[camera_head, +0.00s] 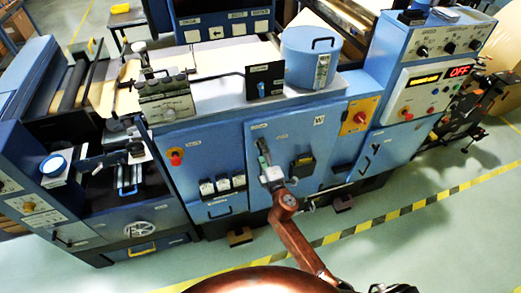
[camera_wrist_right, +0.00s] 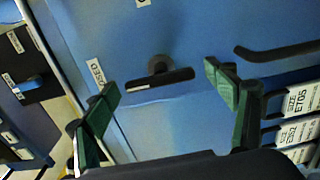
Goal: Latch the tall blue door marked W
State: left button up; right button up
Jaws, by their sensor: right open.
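The tall blue door (camera_head: 290,138) with the W label (camera_head: 319,120) is on the front of the blue machine in the head view. My right gripper (camera_head: 264,154) is in front of its left part and hides what lies behind it. In the right wrist view, a black lever handle (camera_wrist_right: 150,82) on a round dark base stands on a blue panel. The open green fingers of my right gripper (camera_wrist_right: 161,78) are on either side of the handle, with no clear contact. A partly readable label (camera_wrist_right: 95,70) is beside it. I cannot tell if the door is fully shut.
A blue bucket (camera_head: 309,60) stands on the machine top above the door. A control panel with a red OFF display (camera_head: 459,71) is to the right. In the wrist view, a dark bar handle (camera_wrist_right: 275,53) and white size tags (camera_wrist_right: 300,100) are at right. Striped tape (camera_head: 390,216) crosses the floor.

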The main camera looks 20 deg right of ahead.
jog(key=s, duration=1)
jog(key=shift+s+d, duration=0.15)
jog(key=shift+s, duration=0.15)
jog(key=s+d+f+m+g, duration=0.1)
jog(key=d+f+m+g, duration=0.1)
jog(key=f, duration=1)
jog(key=s+d+f+m+g, duration=0.2)
jog(key=f+g, duration=0.1)
jog(key=f, duration=0.9)
jog(key=s+d+f+m+g, duration=0.2)
jog(key=s+f, duration=0.4)
jog(key=f, duration=0.5)
jog(key=s+d+f+m+g, duration=0.2)
jog(key=s+f, duration=0.4)
jog(key=f, duration=0.4)
jog(key=s+d+f+m+g, duration=0.1)
jog(key=s+f+m+g, duration=0.1)
jog(key=s+f, duration=0.5)
jog(key=s+d+f+m+g, duration=0.2)
jog(key=s+f, duration=0.5)
jog(key=s, duration=1.2)
jog(key=s+d+f+m+g, duration=0.2)
jog(key=s+f+m+g, duration=0.2)
jog(key=s, duration=0.9)
notch_tip(320, 180, down, 4)
jog(key=shift+s+d+r+m+h+b, duration=0.15)
jog(key=shift+s+r+m+h+b, duration=0.1)
jog(key=shift+s+m+h+b, duration=0.25)
